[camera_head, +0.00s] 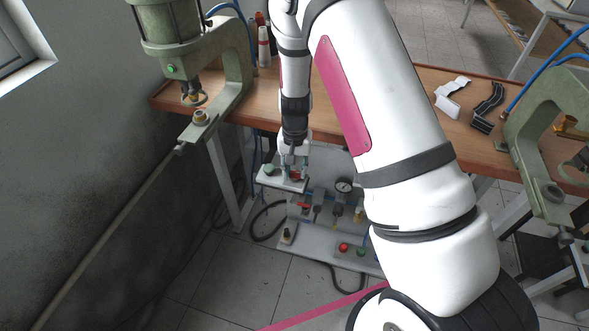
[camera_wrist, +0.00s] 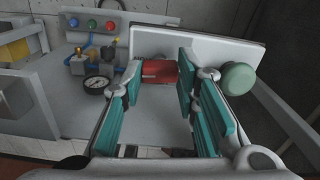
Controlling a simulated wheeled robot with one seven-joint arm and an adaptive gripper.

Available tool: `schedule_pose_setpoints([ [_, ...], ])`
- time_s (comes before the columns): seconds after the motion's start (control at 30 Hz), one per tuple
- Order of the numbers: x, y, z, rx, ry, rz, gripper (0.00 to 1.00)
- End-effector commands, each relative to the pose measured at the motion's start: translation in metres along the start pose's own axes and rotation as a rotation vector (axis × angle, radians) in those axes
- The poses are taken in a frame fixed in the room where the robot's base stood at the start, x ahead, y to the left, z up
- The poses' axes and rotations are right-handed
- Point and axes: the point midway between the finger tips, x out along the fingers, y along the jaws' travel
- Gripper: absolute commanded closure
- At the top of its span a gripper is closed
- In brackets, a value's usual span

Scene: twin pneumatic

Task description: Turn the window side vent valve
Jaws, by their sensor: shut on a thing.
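My gripper (camera_head: 292,168) reaches down past the front edge of the bench to a small white panel (camera_head: 268,182), on the side nearer the window. In the wrist view, my gripper (camera_wrist: 163,74) has its teal-padded fingers closed on a red valve handle (camera_wrist: 158,72), one finger on each side. The handle sits against the white panel (camera_wrist: 215,47). In the head view only a bit of red (camera_head: 296,175) shows at the fingertips. Another red handle (camera_head: 304,206) shows lower down. The valve body behind the handle is hidden.
A green knob (camera_wrist: 238,79) stands close to the right finger; it also shows in the head view (camera_head: 269,169). A pressure gauge (camera_wrist: 96,84) lies left of the fingers. Green presses stand at left (camera_head: 173,30) and right (camera_head: 530,150) of the wooden bench (camera_head: 410,95).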

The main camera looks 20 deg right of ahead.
Motion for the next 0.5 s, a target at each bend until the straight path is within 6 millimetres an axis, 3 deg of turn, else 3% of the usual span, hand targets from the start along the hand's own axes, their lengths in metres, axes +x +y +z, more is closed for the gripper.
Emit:
schedule_pose_setpoints([
  [0.5, 0.0002, -0.0001, 0.0005, 0.14, -0.001, 0.0, 1.0],
])
